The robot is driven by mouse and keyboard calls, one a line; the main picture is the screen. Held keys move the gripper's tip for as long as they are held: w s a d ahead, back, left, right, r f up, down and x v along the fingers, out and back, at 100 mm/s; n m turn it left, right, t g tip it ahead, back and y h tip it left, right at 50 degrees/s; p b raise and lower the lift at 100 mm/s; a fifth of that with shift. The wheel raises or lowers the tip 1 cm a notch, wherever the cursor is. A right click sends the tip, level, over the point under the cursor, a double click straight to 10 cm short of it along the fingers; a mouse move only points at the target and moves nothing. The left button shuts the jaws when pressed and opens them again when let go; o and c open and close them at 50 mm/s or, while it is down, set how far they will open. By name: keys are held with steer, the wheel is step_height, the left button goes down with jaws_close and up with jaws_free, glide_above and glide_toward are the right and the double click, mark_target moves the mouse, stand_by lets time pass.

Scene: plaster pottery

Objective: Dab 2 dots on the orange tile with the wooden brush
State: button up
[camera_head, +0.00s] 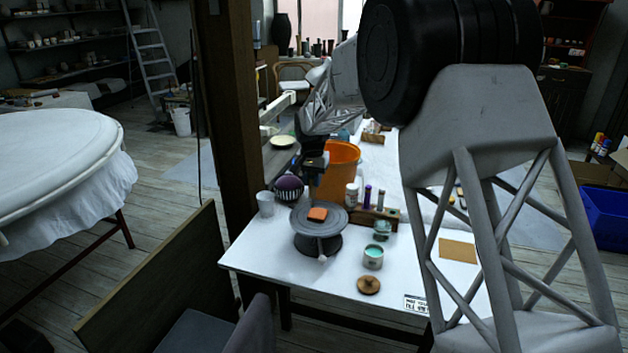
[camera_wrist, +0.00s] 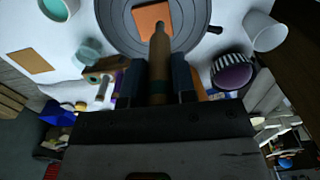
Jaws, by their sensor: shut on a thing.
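The orange tile (camera_head: 317,214) lies flat on a grey round turntable (camera_head: 301,222) on the white table. It also shows at the top of the wrist view (camera_wrist: 150,20). My gripper (camera_head: 313,181) hangs above the turntable, pointing down. In the wrist view my gripper (camera_wrist: 159,80) is shut on the wooden brush (camera_wrist: 158,50). The brush reaches out between the fingers toward the tile, and its end overlaps the tile in that view. I cannot tell whether it touches the tile. No dots can be made out on the visible part of the tile.
Teal paint jars (camera_head: 373,262) (camera_head: 382,231) stand right of the turntable, with a wooden lid (camera_head: 368,285) in front. A tan square (camera_head: 457,250) lies at right.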

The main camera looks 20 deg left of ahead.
mark_target(313, 198)
steer(key=shift+f, duration=0.35)
steer(key=shift+f, duration=0.75)
steer(key=shift+f, duration=0.55)
stand_by(1.0)
stand_by(0.6)
steer(key=shift+r, duration=2.25)
steer(key=shift+d, duration=0.1)
steer(key=shift+w+d+f, duration=0.3)
steer(key=shift+w+d, duration=0.35)
steer(key=shift+w, duration=0.1)
steer(key=shift+w+d+f, duration=0.3)
steer(key=shift+w+d, duration=0.35)
steer(key=shift+w, duration=0.05)
steer(key=shift+f, duration=0.3)
